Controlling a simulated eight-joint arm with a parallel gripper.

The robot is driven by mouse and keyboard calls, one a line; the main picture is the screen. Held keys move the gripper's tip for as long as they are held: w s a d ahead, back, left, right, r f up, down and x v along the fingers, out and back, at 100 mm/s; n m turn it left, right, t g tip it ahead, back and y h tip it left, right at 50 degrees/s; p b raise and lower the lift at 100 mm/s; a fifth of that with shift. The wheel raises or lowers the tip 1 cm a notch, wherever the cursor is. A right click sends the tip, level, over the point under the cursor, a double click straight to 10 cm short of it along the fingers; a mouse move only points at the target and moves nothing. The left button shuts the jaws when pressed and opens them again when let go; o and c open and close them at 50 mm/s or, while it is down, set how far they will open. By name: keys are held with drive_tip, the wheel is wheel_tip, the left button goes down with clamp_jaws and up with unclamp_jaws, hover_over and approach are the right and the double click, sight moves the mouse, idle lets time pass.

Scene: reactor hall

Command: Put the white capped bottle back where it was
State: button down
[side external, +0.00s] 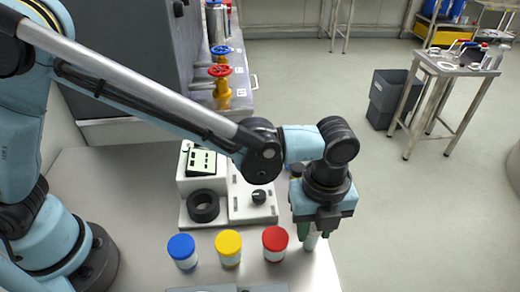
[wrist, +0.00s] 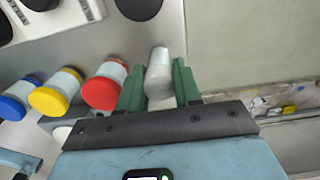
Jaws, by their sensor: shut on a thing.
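My gripper (wrist: 159,85) is shut on the white capped bottle (wrist: 158,72), which sits between its two green fingers in the wrist view. In the side external view my gripper (side external: 314,226) points down at the right edge of the bench. The white bottle (side external: 311,241) shows there just below the fingers, upright or nearly so. I cannot tell whether its base touches the bench. The red-capped jar (side external: 275,242) stands close to its left.
A yellow-capped jar (side external: 229,246) and a blue-capped jar (side external: 182,250) stand left of the red one. A white device with a dial (side external: 252,195) and a black ring (side external: 203,206) lie behind them. The bench edge is close on the right, with open floor (side external: 410,220) beyond.

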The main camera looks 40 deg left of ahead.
drive_tip(key=shift+f, duration=0.25)
drive_tip(key=c, duration=0.8)
unclamp_jaws()
drive_tip(key=shift+r, duration=0.15)
wheel_tip(320, 180, up, 12)
drive_tip(key=s+a+n+t, duration=0.1)
drive_tip(key=a+n+t, duration=0.1)
drive_tip(key=a+n, duration=0.6)
drive_tip(key=s+a+f+n+t, duration=0.1)
drive_tip(key=a+n+t, duration=0.1)
drive_tip(key=a+n, duration=0.7)
drive_tip(key=s+a+n+t, duration=0.1)
drive_tip(key=a+n+t, duration=0.1)
drive_tip(key=a+n, duration=0.7)
drive_tip(key=shift+a+f+t, duration=0.2)
drive_tip(key=shift+a+t, duration=0.2)
drive_tip(key=shift+a, duration=1.3)
drive_tip(key=shift+s+a+f+n, duration=0.15)
drive_tip(key=shift+a+n, duration=0.15)
drive_tip(key=shift+n, duration=0.2)
